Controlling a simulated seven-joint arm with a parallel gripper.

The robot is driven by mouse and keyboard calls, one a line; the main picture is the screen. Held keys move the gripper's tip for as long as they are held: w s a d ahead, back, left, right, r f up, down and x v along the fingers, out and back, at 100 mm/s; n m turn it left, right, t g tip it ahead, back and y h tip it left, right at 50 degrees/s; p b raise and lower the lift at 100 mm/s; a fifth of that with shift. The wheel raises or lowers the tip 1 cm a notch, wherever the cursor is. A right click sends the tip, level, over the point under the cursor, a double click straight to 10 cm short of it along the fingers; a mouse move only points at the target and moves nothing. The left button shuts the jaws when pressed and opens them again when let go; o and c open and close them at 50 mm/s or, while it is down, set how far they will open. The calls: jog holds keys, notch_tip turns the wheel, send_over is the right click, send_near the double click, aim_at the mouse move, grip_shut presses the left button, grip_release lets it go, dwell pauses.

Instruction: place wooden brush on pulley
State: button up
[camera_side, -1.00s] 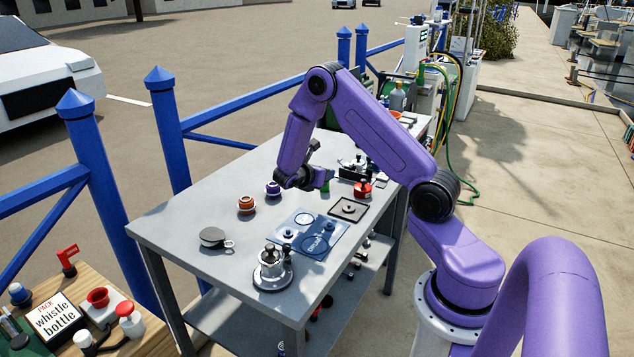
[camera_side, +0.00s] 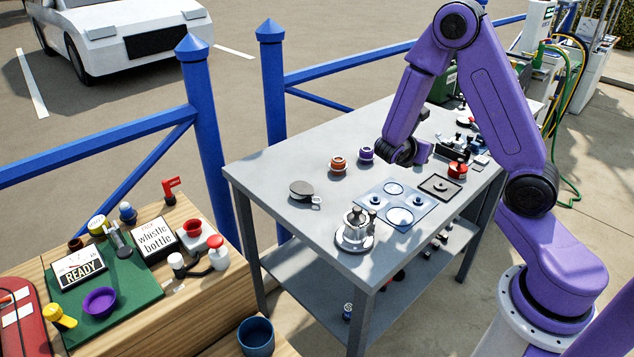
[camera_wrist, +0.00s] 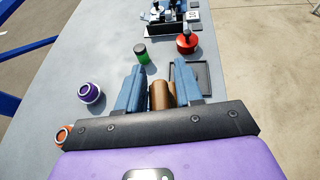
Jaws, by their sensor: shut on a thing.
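My gripper (camera_side: 412,154) is above the grey table, to the right of the purple and orange round items in the side view. In the wrist view my gripper (camera_wrist: 160,72) has its blue fingers either side of a brown rounded piece, which looks like the wooden brush (camera_wrist: 161,96); the gripper is shut on it. The brush cannot be made out in the side view. A flat grey disc with a small loop, probably the pulley (camera_side: 301,188), lies on the table's near left part in the side view, well apart from my gripper. It is not seen in the wrist view.
A purple item (camera_wrist: 90,93), a green-black can (camera_wrist: 141,53) and a red pot (camera_wrist: 187,42) stand near the gripper. A blue mat (camera_side: 388,210), dark square tray (camera_side: 439,187) and silver winch (camera_side: 355,232) occupy the table front. A wooden bench (camera_side: 190,320) stands lower left.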

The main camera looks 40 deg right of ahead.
jog(key=w+a+r+n+t+y, duration=0.15)
jog(key=w+a+n+t, duration=0.25)
jog(key=a, duration=0.6)
jog(key=w+a+r+n+t+y, duration=0.1)
jog(key=w+a+n+t+y, duration=0.25)
jog(key=a, duration=0.65)
jog(key=h, duration=0.1)
send_over(304, 184)
notch_tip(304, 184, down, 9)
jog(key=shift+s, duration=0.15)
jog(key=shift+f, duration=0.3)
jog(key=shift+w+f, duration=0.15)
jog(key=shift+f, duration=0.65)
jog(key=shift+w+f, duration=0.1)
jog(key=shift+f, duration=0.65)
jog(key=shift+f, duration=0.1)
jog(key=o, duration=1)
